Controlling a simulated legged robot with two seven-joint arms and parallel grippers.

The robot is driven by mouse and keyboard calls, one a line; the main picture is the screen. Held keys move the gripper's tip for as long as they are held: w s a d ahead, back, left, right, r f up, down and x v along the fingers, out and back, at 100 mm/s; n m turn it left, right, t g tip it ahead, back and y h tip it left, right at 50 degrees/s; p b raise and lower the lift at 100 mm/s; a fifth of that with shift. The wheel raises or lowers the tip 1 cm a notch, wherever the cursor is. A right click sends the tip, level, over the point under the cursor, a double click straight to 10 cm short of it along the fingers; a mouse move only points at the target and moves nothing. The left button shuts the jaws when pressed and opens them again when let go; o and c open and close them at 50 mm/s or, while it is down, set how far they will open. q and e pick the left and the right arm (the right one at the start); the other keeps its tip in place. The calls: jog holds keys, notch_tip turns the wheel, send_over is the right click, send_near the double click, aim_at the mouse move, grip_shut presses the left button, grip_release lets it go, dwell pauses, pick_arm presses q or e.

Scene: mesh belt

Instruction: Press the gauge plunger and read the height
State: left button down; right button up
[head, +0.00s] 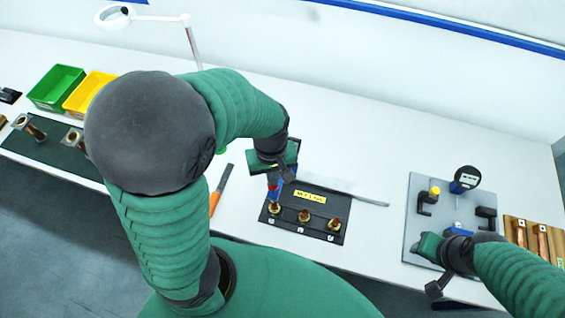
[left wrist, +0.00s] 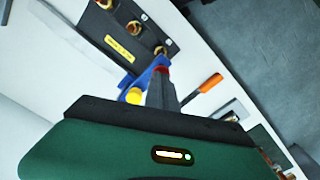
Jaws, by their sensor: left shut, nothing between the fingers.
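A gauge with a round dark head and a small pale display (head: 466,178) stands on a grey plate (head: 424,187) at the right in the head view. I cannot make out its reading or its plunger. My left gripper (head: 272,186) is shut with nothing between its fingers, at the left edge of a black tray, far left of the gauge. Its red-tipped fingers show in the left wrist view (left wrist: 160,82), close to a blue part with a yellow round end (left wrist: 133,96); touching or apart is unclear. My right gripper (head: 430,246) is over the plate's near edge; its fingertips are hidden.
The black tray (head: 285,222) holds copper-coloured parts and a yellow label. An orange-handled tool (head: 216,200) lies left of it; a pale bar lies behind it. Black clamps (head: 486,215) stand on the plate. Green (head: 55,85) and yellow bins stand at far left. Copper pieces lie at far right.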

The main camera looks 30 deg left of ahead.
pick_arm(q)
jog(key=shift+f+b, duration=1.55)
jog(key=shift+f, duration=0.55)
jog(key=shift+r, duration=0.1)
notch_tip(320, 180, up, 8)
jog(key=p, duration=0.9)
jog(key=shift+r, duration=0.15)
jog(key=shift+f, duration=0.2)
